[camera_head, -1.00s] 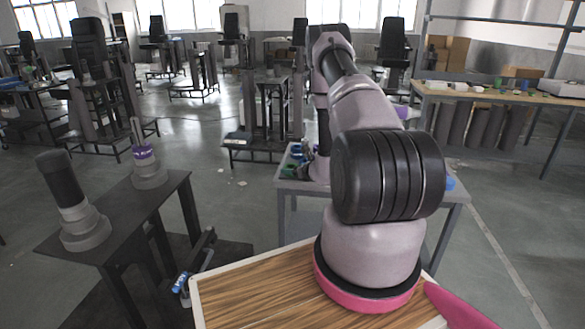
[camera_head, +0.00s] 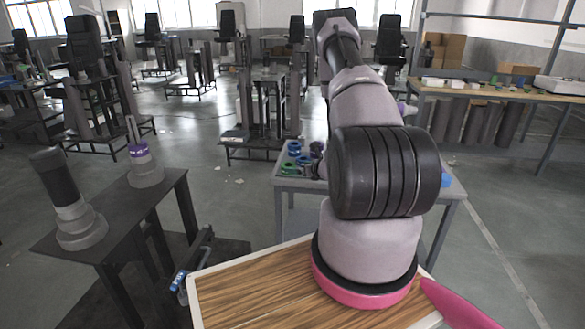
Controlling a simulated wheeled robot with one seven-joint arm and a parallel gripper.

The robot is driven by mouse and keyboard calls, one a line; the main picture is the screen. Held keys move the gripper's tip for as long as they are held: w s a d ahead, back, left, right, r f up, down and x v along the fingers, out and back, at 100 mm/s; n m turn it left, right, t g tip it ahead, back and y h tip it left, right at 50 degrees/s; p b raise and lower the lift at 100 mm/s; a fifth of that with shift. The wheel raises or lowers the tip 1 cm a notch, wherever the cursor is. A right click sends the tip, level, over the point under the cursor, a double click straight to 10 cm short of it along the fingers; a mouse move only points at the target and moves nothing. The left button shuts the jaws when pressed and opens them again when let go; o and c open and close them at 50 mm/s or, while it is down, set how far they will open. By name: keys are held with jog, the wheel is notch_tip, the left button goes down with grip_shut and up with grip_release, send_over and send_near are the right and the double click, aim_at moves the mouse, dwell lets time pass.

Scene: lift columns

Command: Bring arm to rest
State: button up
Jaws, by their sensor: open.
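My arm (camera_head: 365,105) rises from its pink-ringed base on the wood-topped surface. It reaches up and forward to a bend near the top of the picture. A grey table (camera_head: 290,183) stands beyond my arm. Green and blue ring-like parts (camera_head: 294,148) lie on its left side, and a blue item (camera_head: 446,180) shows at its right side. Whether anything is in my gripper cannot be seen.
A dark table (camera_head: 165,200) at the left carries two column parts, one dark-topped (camera_head: 75,225) and one with a purple band (camera_head: 145,170). A long workbench (camera_head: 500,93) with small items stands at the right. Several chairs on columns fill the back. Open floor lies between.

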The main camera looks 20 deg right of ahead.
jog(key=v, duration=0.3)
jog(key=shift+s+r, duration=0.1)
jog(key=shift+s, duration=0.2)
jog(key=shift+r, duration=0.1)
jog(key=a+r+n+g+y, duration=0.2)
jog(key=a+r+n+y, duration=0.25)
jog(key=a+r, duration=0.45)
jog(key=a+r+n+g+y, duration=0.1)
jog(key=a+r+n+y, duration=0.45)
jog(key=r, duration=0.65)
jog(key=s+a+r+n+g, duration=0.6)
jog(key=s+a+r+n, duration=0.3)
jog(key=s+a+r, duration=0.1)
jog(key=s+d+r+n+t+h, duration=0.1)
jog(key=s+d+r+n+h, duration=0.1)
jog(key=s+r+n+h, duration=0.3)
jog(key=s+d+r+n+t+h, duration=0.2)
jog(key=s+r+n+h, duration=0.2)
jog(key=s, duration=0.7)
notch_tip(320, 180, up, 3)
jog(key=shift+s+d+f+n+h, duration=0.2)
jog(key=shift+d+n+h, duration=0.2)
jog(key=shift+n, duration=0.7)
